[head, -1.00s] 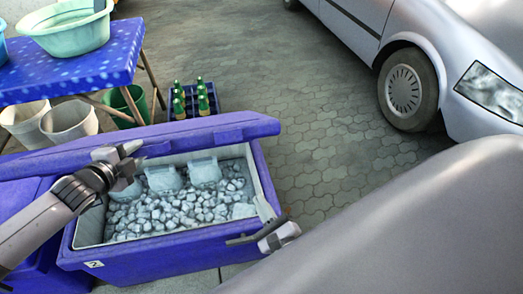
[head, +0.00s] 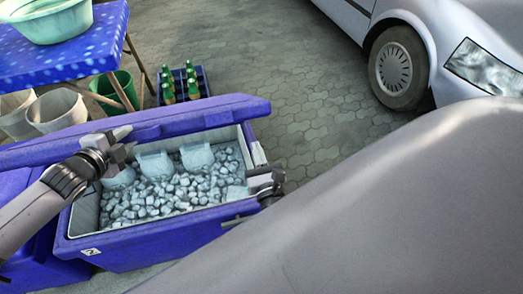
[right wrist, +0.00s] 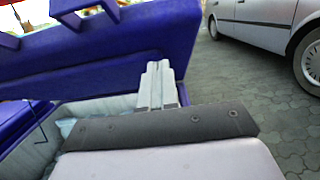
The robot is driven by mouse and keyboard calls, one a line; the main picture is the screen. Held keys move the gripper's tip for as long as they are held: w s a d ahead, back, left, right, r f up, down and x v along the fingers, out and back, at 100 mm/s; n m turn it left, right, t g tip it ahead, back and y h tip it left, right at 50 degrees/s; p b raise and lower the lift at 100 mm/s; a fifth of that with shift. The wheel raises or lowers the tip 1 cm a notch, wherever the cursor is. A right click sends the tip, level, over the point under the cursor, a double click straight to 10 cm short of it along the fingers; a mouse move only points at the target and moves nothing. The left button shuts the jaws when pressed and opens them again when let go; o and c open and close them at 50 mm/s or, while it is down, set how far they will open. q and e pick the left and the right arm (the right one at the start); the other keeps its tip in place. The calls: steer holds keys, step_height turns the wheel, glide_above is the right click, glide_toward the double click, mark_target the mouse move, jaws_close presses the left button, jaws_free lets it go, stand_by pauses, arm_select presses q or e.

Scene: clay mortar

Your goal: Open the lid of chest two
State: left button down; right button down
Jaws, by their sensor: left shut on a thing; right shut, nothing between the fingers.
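Chest two (head: 150,248) is a blue cooler with a small "2" label on its front left corner. It holds ice lumps and several pale blocks. Its blue lid (head: 205,116) stands raised at the back, the inside open to view. My left gripper (head: 121,140) is shut on the lid's edge near its left part; the fingers partly hide the contact. My right gripper (head: 268,180) is shut and empty at the chest's right end. In the right wrist view its closed fingers (right wrist: 158,84) are close to the lid (right wrist: 130,50); I cannot tell whether they touch.
Another blue chest (head: 35,255) stands at left, partly hidden by my arm. Behind are a blue table (head: 75,60) with a green basin (head: 45,20), buckets (head: 57,110) and a crate of green bottles (head: 183,90). A silver car (head: 430,50) is at right. Paving between is clear.

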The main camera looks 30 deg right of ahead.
arm_select(q)
steer(key=shift+w+a+r, duration=0.1)
arm_select(e)
steer(key=shift+w+d+r, duration=0.2)
steer(key=shift+w+r, duration=0.4)
steer(key=shift+w, duration=0.05)
steer(key=shift+w+d+r, duration=0.25)
steer(key=shift+w+r, duration=0.35)
steer(key=shift+w, duration=0.05)
steer(key=shift+w+d+r, duration=0.2)
steer(key=shift+w+r, duration=0.4)
steer(key=shift+w, duration=0.05)
